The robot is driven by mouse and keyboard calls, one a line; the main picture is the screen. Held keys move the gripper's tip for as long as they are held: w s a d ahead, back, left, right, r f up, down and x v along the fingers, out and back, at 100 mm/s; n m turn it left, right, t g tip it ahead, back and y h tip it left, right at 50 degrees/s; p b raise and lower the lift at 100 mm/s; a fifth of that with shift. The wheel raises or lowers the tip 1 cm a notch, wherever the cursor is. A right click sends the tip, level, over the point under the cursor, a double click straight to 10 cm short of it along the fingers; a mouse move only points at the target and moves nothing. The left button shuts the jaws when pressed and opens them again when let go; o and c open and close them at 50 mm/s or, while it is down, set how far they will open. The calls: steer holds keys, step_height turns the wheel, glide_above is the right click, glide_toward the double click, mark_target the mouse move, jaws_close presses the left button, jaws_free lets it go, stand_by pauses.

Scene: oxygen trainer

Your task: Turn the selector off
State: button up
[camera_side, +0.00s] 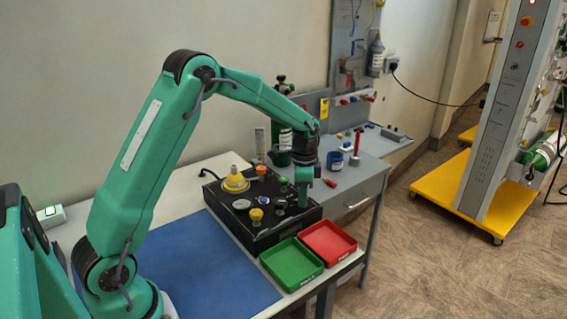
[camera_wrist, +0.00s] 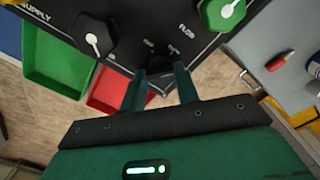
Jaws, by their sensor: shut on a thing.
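The black trainer box (camera_side: 240,232) sits on the bench, with dials, knobs and a yellow fitting on top. My gripper (camera_side: 303,197) points down over its right side. In the wrist view my gripper's two green fingers (camera_wrist: 160,72) are closed around a small dark knob, the selector (camera_wrist: 159,68), between two small labels on the panel. The fingers hide much of the knob, and its pointer cannot be read. A black knob with a white pointer (camera_wrist: 95,38) near the SUPPLY label and a green knob (camera_wrist: 224,11) near the FLOW label stand apart from the fingers.
A green tray (camera_side: 291,266) and a red tray (camera_side: 328,243) lie in front of the box. A blue mat (camera_side: 215,280) leaves clear room to its left.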

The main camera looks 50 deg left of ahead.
steer(key=n, duration=0.5)
steer(key=shift+r, duration=0.1)
steer(key=n, duration=1.5)
steer(key=shift+r, duration=0.1)
steer(key=o, duration=1)
